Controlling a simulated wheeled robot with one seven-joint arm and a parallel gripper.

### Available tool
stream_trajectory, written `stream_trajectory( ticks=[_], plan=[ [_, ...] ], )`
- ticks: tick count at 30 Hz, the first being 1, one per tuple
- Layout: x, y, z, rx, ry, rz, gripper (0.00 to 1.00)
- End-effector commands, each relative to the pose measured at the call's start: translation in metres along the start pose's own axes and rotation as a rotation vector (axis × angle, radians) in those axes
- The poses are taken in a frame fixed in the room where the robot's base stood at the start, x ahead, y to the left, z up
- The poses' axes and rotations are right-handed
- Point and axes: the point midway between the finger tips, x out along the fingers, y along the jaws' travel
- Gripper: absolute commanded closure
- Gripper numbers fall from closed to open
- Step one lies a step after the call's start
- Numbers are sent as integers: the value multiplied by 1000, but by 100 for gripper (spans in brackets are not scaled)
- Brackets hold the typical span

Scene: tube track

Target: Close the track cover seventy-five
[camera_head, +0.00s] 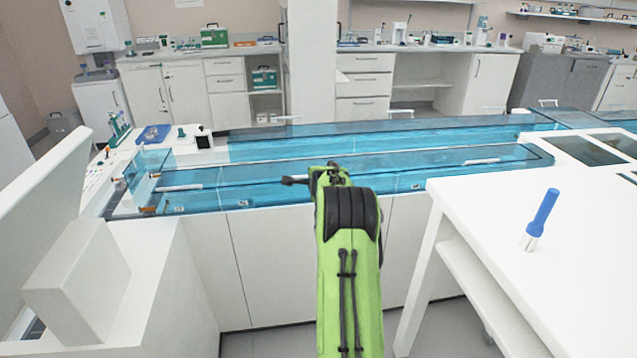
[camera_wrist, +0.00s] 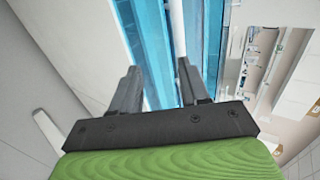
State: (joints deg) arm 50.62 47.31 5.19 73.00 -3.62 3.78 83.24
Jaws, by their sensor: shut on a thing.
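The track cover (camera_head: 430,163) is a long, clear blue panel over the near tube track, running left to right across the head view. It looks tilted, but its exact angle is hard to tell. Blue panels also show in the wrist view (camera_wrist: 149,35). My gripper (camera_head: 322,177) is at the middle of the near track, mostly hidden behind my green wrist. In the wrist view, its two dark fingers (camera_wrist: 157,70) stand apart at the blue panel. They are shut on the track cover; the exact contact is not clear.
A white table (camera_head: 590,260) with a blue-capped tube (camera_head: 541,218) stands at the right. A white cabinet (camera_head: 165,290) is at the near left. Further blue covers (camera_head: 400,136) lie behind. Floor is free between cabinet and table.

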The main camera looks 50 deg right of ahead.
Motion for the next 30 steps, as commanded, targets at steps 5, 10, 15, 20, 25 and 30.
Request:
stream_trajectory(
  ticks=[5,10,15,20,25,30],
  plan=[
    [-50,-2,-1,-1,3,-2,62],
    [-98,-4,0,-2,1,-11,62],
    [-130,-3,0,-2,2,-15,62],
    [-138,-2,0,-2,1,-15,62],
    [-138,-2,1,-2,0,-16,62],
    [-138,-3,1,-2,0,-16,62]
  ],
)
